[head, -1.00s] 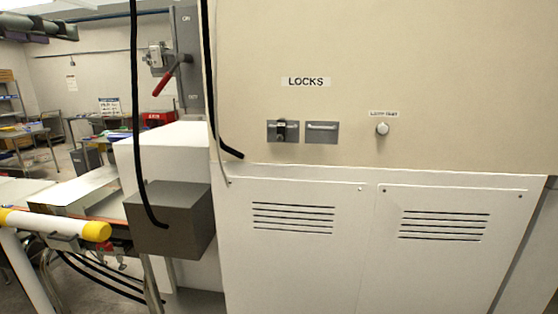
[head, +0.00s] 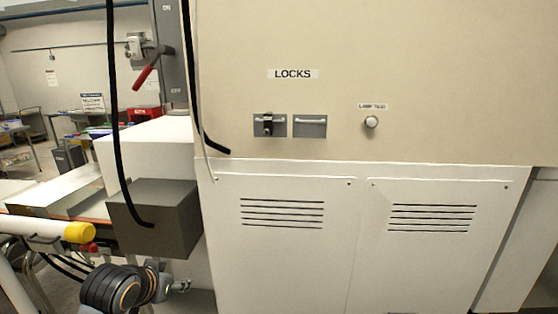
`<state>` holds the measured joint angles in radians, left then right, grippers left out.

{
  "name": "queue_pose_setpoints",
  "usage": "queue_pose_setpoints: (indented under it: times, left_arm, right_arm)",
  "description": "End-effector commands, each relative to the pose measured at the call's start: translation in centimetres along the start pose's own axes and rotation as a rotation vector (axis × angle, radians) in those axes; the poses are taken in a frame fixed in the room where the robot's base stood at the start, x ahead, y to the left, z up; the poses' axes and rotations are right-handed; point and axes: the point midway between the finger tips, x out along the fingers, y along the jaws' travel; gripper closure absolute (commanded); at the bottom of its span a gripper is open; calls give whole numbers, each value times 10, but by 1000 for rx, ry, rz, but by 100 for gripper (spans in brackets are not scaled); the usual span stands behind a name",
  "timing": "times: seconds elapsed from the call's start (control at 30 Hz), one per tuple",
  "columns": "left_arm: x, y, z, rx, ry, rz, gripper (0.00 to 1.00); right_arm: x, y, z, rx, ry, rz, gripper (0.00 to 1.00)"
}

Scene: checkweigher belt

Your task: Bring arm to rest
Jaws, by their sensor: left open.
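My left arm comes in at the bottom left, with its dark round wrist links low in front of the machine. My left gripper (head: 180,286) is small in the picture, open, below the grey box (head: 155,220) and left of the white vented panel (head: 275,255). I see nothing between its fingers. My right gripper is not in view.
The beige cabinet (head: 430,60) carries a LOCKS label, two metal lock plates (head: 310,126) and a round lamp-test knob (head: 371,122). A red lever (head: 145,76) points down-left. A yellow-ended white rail (head: 78,232) and black cables stand near my arm.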

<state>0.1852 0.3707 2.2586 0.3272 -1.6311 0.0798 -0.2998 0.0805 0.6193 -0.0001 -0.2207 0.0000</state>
Motion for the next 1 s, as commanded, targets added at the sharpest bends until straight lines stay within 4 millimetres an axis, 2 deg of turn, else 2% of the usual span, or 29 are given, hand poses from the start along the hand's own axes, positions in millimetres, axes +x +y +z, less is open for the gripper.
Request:
queue_pose_setpoints:
  times: [0.03, 0.1, 0.2, 0.4, 0.57, 0.6, 0.77, 0.87, 1.0]
  left_arm:
    - [10, 13, 41, -7, -63, 9, 53]
    - [16, 24, 88, -12, -133, 7, 53]
    - [16, 36, 143, -22, -219, 1, 53]
    - [2, 51, 226, -38, -357, -16, 53]
    - [-18, 59, 280, -48, -455, -34, 53]
    - [-14, 59, 290, -49, -470, -38, 53]
    - [37, 56, 320, -53, -489, -39, 53]
    - [67, 56, 347, -57, -505, -39, 53]
    - [110, 56, 398, -64, -531, -38, 53]
  right_arm:
    - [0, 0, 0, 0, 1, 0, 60]
    - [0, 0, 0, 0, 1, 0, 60]
    - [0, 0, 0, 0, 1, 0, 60]
    - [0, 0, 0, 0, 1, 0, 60]
    - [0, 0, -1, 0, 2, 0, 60]
    - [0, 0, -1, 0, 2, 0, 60]
    - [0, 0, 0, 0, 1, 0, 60]
    - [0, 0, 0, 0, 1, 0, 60]
    - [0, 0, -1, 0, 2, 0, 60]
